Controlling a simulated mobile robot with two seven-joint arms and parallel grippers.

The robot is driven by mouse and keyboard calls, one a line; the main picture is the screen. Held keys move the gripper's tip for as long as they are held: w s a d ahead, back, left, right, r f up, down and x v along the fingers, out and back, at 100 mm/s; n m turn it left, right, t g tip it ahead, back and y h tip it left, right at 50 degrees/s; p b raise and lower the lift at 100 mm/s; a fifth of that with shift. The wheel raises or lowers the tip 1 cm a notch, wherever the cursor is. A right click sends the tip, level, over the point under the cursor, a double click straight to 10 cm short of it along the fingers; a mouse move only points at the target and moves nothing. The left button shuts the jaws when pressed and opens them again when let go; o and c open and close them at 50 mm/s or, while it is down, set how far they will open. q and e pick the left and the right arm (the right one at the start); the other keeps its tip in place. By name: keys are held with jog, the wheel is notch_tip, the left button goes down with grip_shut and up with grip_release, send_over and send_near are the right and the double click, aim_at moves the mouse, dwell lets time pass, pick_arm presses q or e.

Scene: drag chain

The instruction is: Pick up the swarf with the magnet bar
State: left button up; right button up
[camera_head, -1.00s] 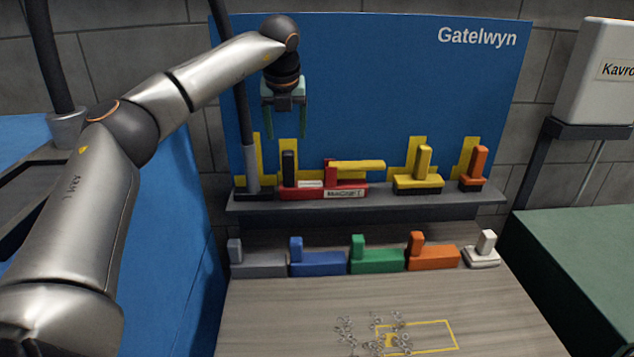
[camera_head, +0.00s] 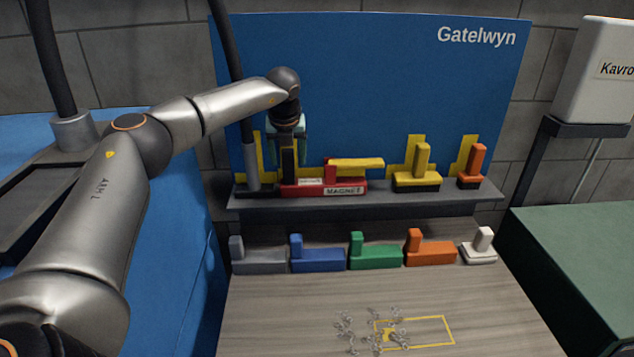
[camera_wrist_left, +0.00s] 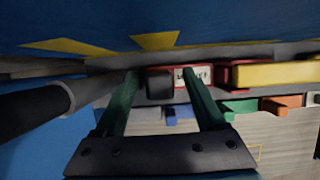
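The magnet bar (camera_head: 300,187) is a red bar with a black upright handle (camera_head: 288,166) and a label, part of which reads MAGNET. It sits on the grey shelf at the back. My left gripper (camera_head: 288,158) is at the black handle, pointing down. In the left wrist view my green fingers (camera_wrist_left: 161,77) are apart, with the black handle (camera_wrist_left: 159,84) showing between their tips. I see gaps beside the handle, so it is not gripped. The swarf (camera_head: 350,325) is a scatter of small silvery curls on the bench, partly over a yellow outlined rectangle. My right gripper is out of view.
The shelf (camera_head: 330,203) also carries a yellow-handled piece (camera_head: 357,164), a yellow block (camera_head: 417,180) and an orange block (camera_head: 472,165). A grey post stands left of the magnet. Several coloured blocks line the bench below. A blue panel (camera_head: 380,80) rises behind.

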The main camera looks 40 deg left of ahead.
pick_arm(q)
grip_shut()
dwell(0.4)
dwell(0.9)
